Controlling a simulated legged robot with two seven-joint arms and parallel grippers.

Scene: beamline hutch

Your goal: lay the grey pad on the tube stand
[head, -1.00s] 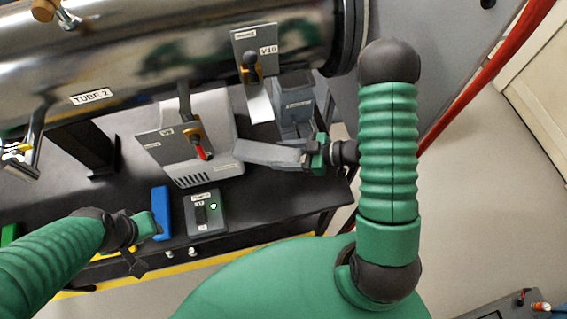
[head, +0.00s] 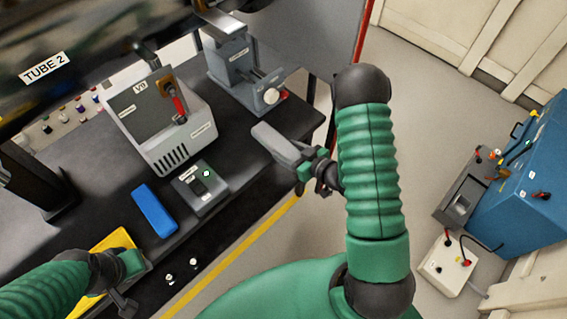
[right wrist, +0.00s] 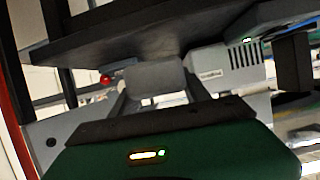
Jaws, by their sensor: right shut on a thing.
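The grey pad (head: 277,144) is a flat, long grey piece. My right gripper (head: 301,162) is shut on its near right end and holds it out past the table's right edge area. The pad also shows in the right wrist view (right wrist: 155,79), between the fingers. The tube stand (head: 228,66) is the grey stand with a white knob at the table's far right corner, with a pale plate on top. The pad is apart from it, nearer to me. My left gripper (head: 130,283) is at the lower left by a yellow thing; its finger opening is unclear.
The dark table (head: 105,150) holds a grey box (head: 170,128) with a red-handled valve plate, a small switch box (head: 199,187) and a blue block (head: 154,210). The tube (head: 75,60) crosses the upper left. A blue cabinet (head: 520,185) stands right, beyond open floor.

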